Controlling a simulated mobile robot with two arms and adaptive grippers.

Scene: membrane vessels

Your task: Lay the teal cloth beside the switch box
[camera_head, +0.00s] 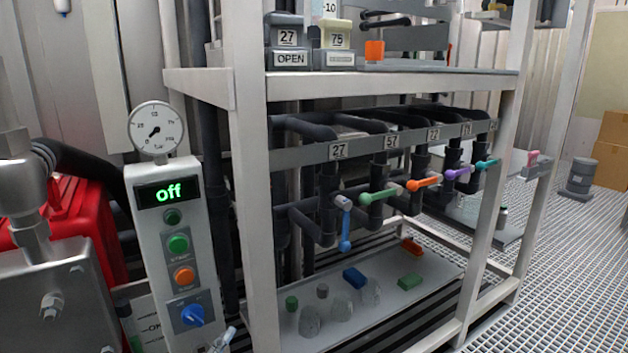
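A tall grey control box (150,222) stands at the left, and it looks like the switch box. It has a green "off" display (167,193), a green button (178,243), an orange button (184,275) and a blue rotary knob (192,315). A round dial gauge (157,129) sits on top of it. I cannot make out a teal cloth in this view. Neither of my grippers can be recognised in view.
A pale metal rack (251,180) fills the middle, with dark pipes and coloured valve handles, one blue (346,230). Its lower tray (405,317) holds clear domes and small coloured blocks. A red object (92,225) is behind the box. Grating floor (570,270) is open at right.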

